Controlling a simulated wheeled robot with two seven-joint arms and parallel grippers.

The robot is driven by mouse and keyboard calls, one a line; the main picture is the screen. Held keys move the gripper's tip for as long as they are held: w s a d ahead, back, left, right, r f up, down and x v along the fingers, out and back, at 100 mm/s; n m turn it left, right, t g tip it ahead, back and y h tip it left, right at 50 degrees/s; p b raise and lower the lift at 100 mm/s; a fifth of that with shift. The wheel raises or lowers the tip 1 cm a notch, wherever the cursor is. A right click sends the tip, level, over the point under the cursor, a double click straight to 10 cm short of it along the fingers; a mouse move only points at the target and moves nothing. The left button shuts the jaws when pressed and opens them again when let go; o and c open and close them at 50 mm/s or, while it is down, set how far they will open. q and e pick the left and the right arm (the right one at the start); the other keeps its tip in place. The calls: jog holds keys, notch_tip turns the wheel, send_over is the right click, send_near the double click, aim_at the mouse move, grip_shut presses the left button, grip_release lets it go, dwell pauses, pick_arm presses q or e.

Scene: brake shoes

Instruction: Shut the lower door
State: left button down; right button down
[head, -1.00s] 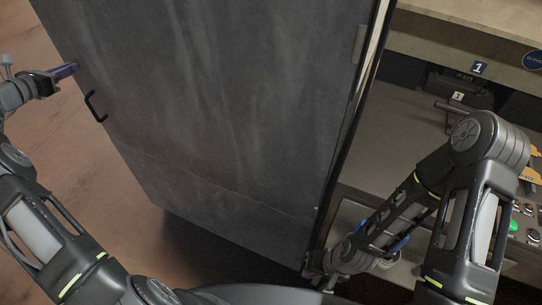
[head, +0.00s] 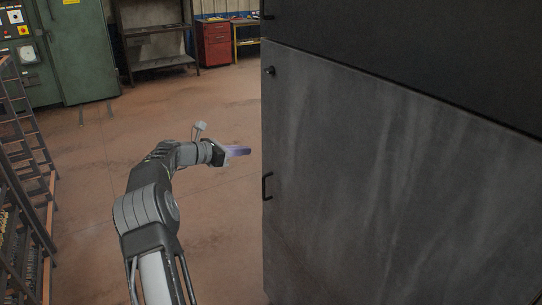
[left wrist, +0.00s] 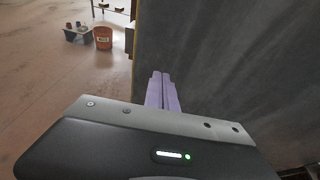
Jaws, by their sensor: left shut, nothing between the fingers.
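The lower door (head: 390,180) is a large dark grey scuffed panel on the right of the head view. It stands swung out with its free edge toward the left. A black bar handle (head: 267,187) sits near that edge, with a small knob (head: 269,71) higher up. My left gripper (head: 238,151) is shut and empty, its purple fingers pointing toward the door's edge, a little above handle height. In the left wrist view the closed fingers (left wrist: 162,92) overlap the door panel (left wrist: 230,60); I cannot tell whether they touch it. My right gripper is out of view.
A black upper panel (head: 420,50) lies above the door. A dark rack (head: 30,170) stands at far left. A green cabinet (head: 80,60), a metal shelf (head: 155,62) and a red drawer unit (head: 214,45) stand behind. An orange bucket (left wrist: 103,38) is on the floor. Floor left of the door is open.

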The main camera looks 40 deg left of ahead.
pick_arm(q)
jog(key=b+v, duration=0.1)
jog(key=v, duration=0.5)
jog(key=shift+a, duration=0.25)
jog(key=shift+f, duration=0.1)
